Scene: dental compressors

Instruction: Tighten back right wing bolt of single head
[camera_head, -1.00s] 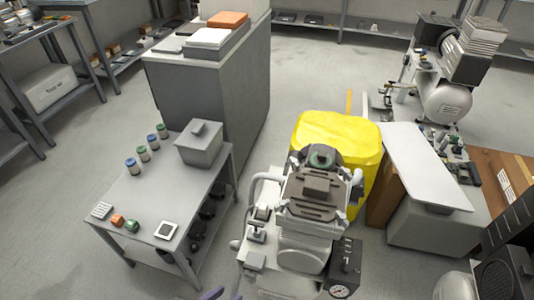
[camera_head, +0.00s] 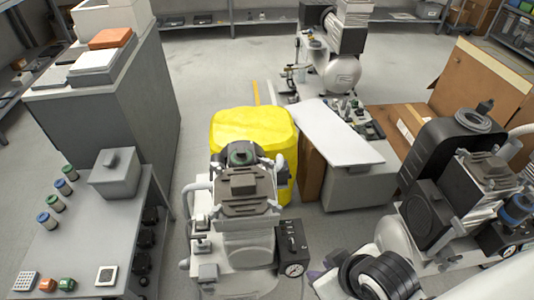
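The single head compressor (camera_head: 240,190) stands in the middle foreground, with a dark ribbed top and a green round part at the back of its head. A small pale piece at the back right corner of the head looks like the back right wing bolt (camera_head: 279,162); how tight it sits is too small to tell. My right gripper (camera_head: 320,281) is at the bottom edge, right of the compressor and apart from that bolt. Only a purple-tinted part shows beside the dark rings of my arm, so its opening is unclear. My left gripper is out of view.
A yellow bin (camera_head: 255,132) stands right behind the compressor. A gauge box (camera_head: 292,248) is on its front right. Another compressor (camera_head: 460,190) stands at right, a white-topped box (camera_head: 340,135) behind, and a grey table (camera_head: 90,235) at left. Open floor lies farther back.

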